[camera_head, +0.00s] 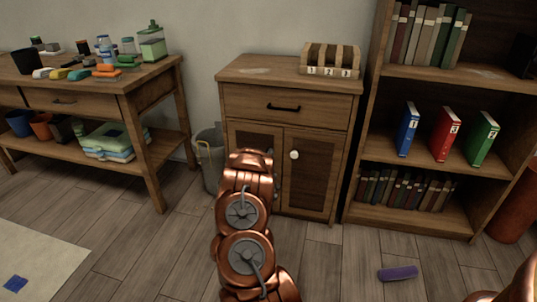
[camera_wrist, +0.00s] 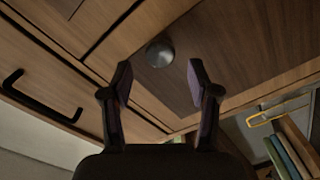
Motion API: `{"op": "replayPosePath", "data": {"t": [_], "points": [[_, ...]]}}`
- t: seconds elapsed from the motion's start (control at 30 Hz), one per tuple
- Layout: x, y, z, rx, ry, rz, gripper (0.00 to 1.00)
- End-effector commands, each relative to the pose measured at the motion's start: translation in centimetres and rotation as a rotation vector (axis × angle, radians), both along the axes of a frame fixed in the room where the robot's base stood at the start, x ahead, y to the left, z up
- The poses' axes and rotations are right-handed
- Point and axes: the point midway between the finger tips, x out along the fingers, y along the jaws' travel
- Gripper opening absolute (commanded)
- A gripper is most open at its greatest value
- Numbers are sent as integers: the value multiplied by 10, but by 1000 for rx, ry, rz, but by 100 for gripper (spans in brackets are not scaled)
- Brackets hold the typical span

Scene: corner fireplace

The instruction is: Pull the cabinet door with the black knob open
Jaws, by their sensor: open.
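The wooden cabinet (camera_head: 290,100) has a drawer on top and two doors below. The right door (camera_head: 314,175) carries a white knob (camera_head: 294,155). The left door (camera_head: 246,138) is mostly hidden behind my arm in the head view, and its knob is not visible there. In the tilted wrist view, a dark round knob (camera_wrist: 160,52) stands on a closed-looking door panel (camera_wrist: 215,50). My gripper (camera_wrist: 159,76) is open, its two fingers spread below the knob in the picture, roughly centred on it. I cannot tell whether the fingertips reach around the knob. The gripper is hidden in the head view.
The drawer has a black bar handle (camera_head: 283,107), also visible in the wrist view (camera_wrist: 38,96). A grey bucket (camera_head: 209,158) stands left of the cabinet, a bookshelf (camera_head: 415,218) right. A purple object (camera_head: 397,273) lies on the floor. A numbered wooden rack (camera_head: 330,58) sits on top.

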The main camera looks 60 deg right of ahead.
Motion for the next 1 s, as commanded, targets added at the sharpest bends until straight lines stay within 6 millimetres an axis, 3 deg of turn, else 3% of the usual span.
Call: {"op": "replayPosePath", "data": {"t": [0.4, 0.9, 1.0], "points": [[14, -39, 0, -2, -1, 0, 61], [17, -45, 0, 2, 1, 1, 61], [17, -45, 0, 2, 1, 1, 50]]}}
